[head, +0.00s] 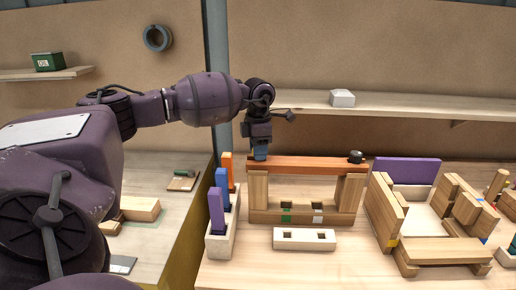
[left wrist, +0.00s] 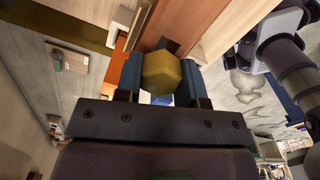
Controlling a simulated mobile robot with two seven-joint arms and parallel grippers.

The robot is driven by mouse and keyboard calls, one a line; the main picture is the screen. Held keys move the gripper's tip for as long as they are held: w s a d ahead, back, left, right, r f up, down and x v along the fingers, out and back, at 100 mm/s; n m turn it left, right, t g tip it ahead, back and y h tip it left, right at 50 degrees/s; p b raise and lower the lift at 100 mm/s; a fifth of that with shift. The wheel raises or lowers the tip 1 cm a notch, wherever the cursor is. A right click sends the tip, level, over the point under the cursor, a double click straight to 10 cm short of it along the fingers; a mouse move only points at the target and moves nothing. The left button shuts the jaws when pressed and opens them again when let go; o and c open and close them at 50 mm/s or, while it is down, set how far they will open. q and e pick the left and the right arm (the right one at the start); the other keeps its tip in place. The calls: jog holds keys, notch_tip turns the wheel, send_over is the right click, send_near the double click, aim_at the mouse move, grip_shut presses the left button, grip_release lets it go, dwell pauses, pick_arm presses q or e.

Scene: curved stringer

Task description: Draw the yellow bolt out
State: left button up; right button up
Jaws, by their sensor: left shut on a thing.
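My left gripper (head: 260,153) points down at the left end of the orange beam (head: 310,163), which lies across two wooden posts of a frame. In the left wrist view its blue-padded fingers (left wrist: 160,80) are shut on the yellow bolt (left wrist: 163,73), one finger on each side of the faceted head. The bolt's shaft is hidden. In the head view the bolt is hidden by the gripper. A dark knob (head: 356,157) sits on the beam's right end. My right gripper is not in view.
A pale holder (head: 221,243) with orange, blue and purple pieces stands just left of the frame. A pale two-hole block (head: 304,239) lies in front. A wooden assembly (head: 440,251) with a purple board (head: 407,170) fills the right side. Free table lies at the front.

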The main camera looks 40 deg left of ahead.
pick_arm(q)
jog(key=shift+n, duration=0.5)
jog(key=shift+r+n, duration=0.1)
jog(key=shift+n, duration=0.2)
jog(key=shift+n+p, duration=0.4)
jog(key=shift+n, duration=0.4)
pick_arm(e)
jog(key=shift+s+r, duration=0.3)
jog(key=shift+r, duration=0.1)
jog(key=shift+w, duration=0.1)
